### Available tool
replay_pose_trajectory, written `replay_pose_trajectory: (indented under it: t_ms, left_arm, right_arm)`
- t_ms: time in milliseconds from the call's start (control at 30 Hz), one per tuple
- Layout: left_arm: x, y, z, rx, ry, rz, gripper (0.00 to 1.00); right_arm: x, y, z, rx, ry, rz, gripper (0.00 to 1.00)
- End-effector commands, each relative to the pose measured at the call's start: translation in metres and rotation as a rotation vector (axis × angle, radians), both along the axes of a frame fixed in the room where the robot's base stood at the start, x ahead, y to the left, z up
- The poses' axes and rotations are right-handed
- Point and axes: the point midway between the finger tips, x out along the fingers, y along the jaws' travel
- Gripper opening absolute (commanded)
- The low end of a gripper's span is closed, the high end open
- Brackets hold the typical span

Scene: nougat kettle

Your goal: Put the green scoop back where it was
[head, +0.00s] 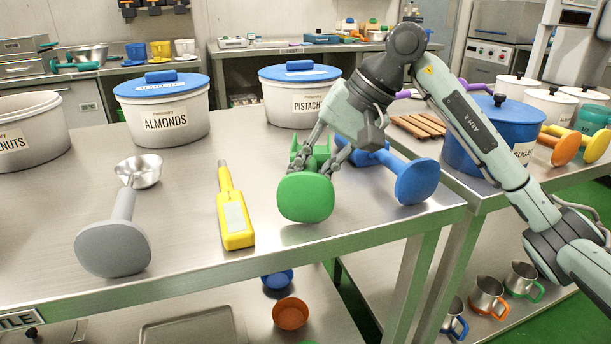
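The green scoop (305,198) is at the front right of the steel table, its broad rounded end facing me. My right gripper (316,166) reaches down from the right with its fingers on either side of the scoop's handle and appears shut on it. The gripper hides part of the handle and the scoop's far end. I cannot tell whether the scoop touches the table or hangs just above it. My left gripper is not in view.
A blue scoop (416,181) lies close on the right, a yellow tool (234,220) on the left, and a grey scoop (114,248) farther left. The almonds tub (163,109) and pistachio tub (290,101) stand behind. Bare steel lies between the yellow tool and the grey scoop.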

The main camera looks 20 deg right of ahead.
Motion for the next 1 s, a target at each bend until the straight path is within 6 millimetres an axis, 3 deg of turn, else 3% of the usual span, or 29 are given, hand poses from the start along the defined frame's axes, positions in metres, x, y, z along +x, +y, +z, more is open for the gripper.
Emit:
replay_pose_trajectory:
  t_ms: [200,233,433,767,1000]
  left_arm:
    - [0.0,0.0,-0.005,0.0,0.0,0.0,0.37]
    - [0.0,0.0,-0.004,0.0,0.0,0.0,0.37]
    - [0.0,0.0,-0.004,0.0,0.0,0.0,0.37]
    - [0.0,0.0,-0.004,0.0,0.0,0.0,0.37]
    - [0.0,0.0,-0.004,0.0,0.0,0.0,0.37]
  right_arm:
    - [0.0,0.0,-0.005,0.001,-0.001,0.0,0.0]
    - [0.0,0.0,-0.003,0.001,-0.001,0.0,0.19]
    - [0.0,0.0,-0.004,0.0,0.0,0.0,0.43]
    - [0.0,-0.001,-0.003,-0.001,0.0,0.0,0.43]
    - [-0.007,-0.016,0.025,-0.001,-0.003,-0.003,0.43]
